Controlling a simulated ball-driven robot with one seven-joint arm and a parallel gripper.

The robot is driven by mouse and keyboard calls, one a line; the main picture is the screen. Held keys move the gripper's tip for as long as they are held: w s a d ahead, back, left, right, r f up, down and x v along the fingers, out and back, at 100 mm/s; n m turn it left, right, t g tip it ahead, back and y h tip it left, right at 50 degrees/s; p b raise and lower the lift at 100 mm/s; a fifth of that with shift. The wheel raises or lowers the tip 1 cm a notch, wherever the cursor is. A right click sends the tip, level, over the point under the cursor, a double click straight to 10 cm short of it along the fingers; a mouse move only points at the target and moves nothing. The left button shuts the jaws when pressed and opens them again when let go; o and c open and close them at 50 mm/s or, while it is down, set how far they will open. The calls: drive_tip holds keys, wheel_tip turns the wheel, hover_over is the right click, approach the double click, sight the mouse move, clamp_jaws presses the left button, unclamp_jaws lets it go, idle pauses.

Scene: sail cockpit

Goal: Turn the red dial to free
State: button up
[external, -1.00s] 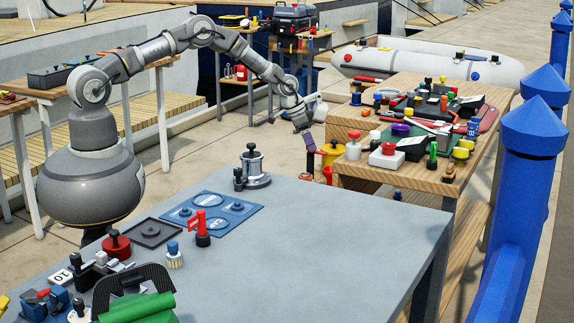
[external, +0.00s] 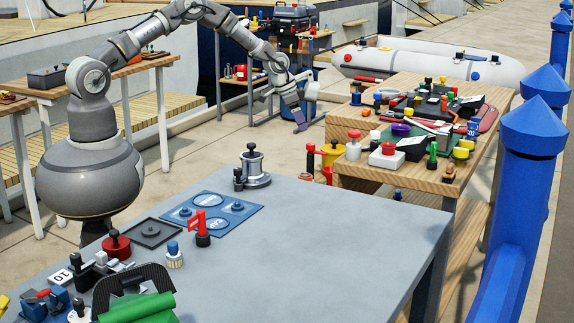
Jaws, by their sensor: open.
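A round red piece with a black knob (external: 116,245) sits on the left part of the grey table. A red flag-shaped piece on a dark base (external: 198,224) stands to its right, beside a blue board (external: 228,224) with round pale markings. I cannot tell for sure which of these is the red dial, and no "free" mark is readable. My gripper (external: 300,122) is open and empty, pointing down in the air beyond the grey table's far edge. It is well apart from both red pieces.
The grey table (external: 330,245) is clear at its middle and right. A metal winch-like piece (external: 254,168) stands at its back. A crowded wooden bench (external: 400,180) lies right of my gripper. Blue posts (external: 530,190) stand at the far right.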

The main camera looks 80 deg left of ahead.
sight(310, 144)
drive_tip(key=shift+m, duration=0.4)
drive_tip(key=b+x, duration=0.5)
drive_tip(key=x, duration=0.3)
drive_tip(key=shift+b, duration=0.4)
